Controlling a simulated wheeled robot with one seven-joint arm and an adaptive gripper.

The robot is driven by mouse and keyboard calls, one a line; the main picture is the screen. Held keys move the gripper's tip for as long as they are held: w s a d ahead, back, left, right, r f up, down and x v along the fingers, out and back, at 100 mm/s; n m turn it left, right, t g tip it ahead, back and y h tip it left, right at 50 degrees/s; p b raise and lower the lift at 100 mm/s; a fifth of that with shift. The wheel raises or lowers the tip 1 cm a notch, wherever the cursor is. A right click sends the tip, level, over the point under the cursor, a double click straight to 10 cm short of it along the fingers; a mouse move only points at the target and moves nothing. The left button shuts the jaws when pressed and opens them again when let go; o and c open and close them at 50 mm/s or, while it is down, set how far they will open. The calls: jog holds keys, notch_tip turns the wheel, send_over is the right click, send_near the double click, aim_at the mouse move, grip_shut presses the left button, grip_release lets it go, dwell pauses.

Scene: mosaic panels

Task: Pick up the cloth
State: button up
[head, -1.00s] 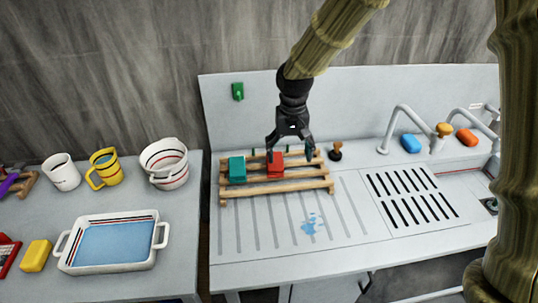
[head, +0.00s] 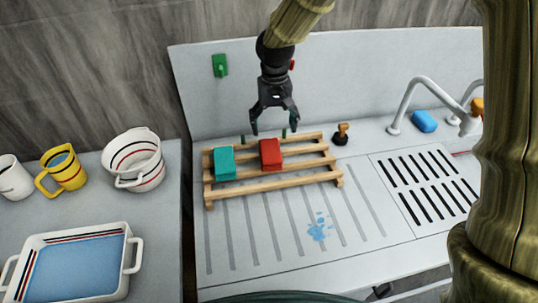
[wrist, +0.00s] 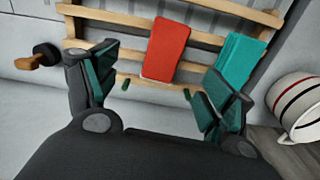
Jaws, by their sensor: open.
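A red folded cloth-like piece (head: 271,153) and a teal one (head: 224,163) lie side by side on a wooden slatted rack (head: 277,186). I cannot tell which of them is the cloth of the task. My gripper (head: 274,126) is open and empty, pointing down above the rear of the rack, behind the red piece in the head view. In the wrist view the red piece (wrist: 166,50) shows beyond and between the open fingers (wrist: 160,88). The teal piece (wrist: 240,62) is behind the right finger, partly hidden.
A brown-handled stopper (head: 341,134) stands right of the rack. A blue sponge (head: 424,121) sits by the tap (head: 405,105). A blue splash (head: 319,228) marks the drainboard. Left counter: white tub (head: 133,160), yellow jug (head: 62,170), white dish with blue contents (head: 130,262). A green hook (head: 219,66) is on the backsplash.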

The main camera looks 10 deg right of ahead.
aim_at(271, 150)
jog(key=shift+w+f, duration=0.15)
jog(key=shift+f, duration=0.2)
jog(key=shift+a+f+p, duration=0.1)
jog(key=shift+f+p, duration=0.6)
jog(key=shift+f, duration=1.95)
jog(key=shift+w+a+f+p, duration=0.15)
jog(key=shift+f+p, duration=0.5)
jog(key=shift+f, duration=0.65)
jog(key=shift+a+f+p, duration=0.15)
jog(key=shift+f+p, duration=0.45)
jog(key=shift+f, duration=0.7)
jog(key=c, duration=1)
